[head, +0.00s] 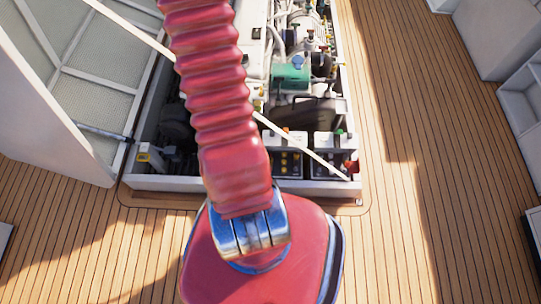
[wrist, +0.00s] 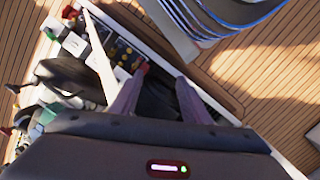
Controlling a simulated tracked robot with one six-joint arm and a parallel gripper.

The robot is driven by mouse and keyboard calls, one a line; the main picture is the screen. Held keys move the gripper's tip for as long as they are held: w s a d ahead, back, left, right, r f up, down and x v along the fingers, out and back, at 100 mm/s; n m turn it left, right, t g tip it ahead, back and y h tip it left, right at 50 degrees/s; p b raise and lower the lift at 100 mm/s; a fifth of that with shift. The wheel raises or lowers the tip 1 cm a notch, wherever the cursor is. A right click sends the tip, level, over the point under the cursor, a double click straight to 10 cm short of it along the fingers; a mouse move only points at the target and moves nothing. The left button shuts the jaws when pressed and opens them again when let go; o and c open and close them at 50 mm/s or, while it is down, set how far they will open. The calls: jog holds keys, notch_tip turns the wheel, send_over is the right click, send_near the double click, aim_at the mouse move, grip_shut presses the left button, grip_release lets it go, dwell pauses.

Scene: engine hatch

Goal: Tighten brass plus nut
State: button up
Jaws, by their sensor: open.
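No brass plus nut can be made out in either view; it is too small or hidden. Black batteries (head: 288,163) with white tops sit at the near end of the engine hatch, and they show again in the wrist view (wrist: 122,52). A red part (head: 351,167) is at the hatch's near right corner; a red part also shows beside my left fingertip in the wrist view (wrist: 143,68). My gripper (wrist: 160,77) is open, its two fingers apart with nothing between them, over the hatch edge. In the head view my gripper cannot be made out.
A thin white rod (head: 300,147) slants across the open hatch; it passes close to my left finger in the wrist view (wrist: 100,60). The raised hatch lid (head: 60,70) stands at left. A green engine part (head: 291,76) lies farther back. Wooden deck (head: 430,200) at right is clear.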

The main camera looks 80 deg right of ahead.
jog(key=s+d+f+m+t, duration=0.1)
jog(key=s+f, duration=0.4)
jog(key=f, duration=0.6)
jog(key=s+f, duration=0.6)
jog(key=f, duration=0.5)
jog(key=s+d+f+m+t, duration=0.1)
jog(key=s+f, duration=0.4)
jog(key=f, duration=0.6)
jog(key=w+d+f+n+t+h, duration=0.2)
jog(key=w+d+f+t+h, duration=0.1)
jog(key=d, duration=0.4)
jog(key=shift+w+d+f+h, duration=0.15)
jog(key=shift+d+f+h, duration=0.1)
jog(key=shift+f+h, duration=0.5)
jog(key=shift+x, duration=6.9)
jog(key=shift+a, duration=0.1)
jog(key=shift+c, duration=0.5)
jog(key=c, duration=1)
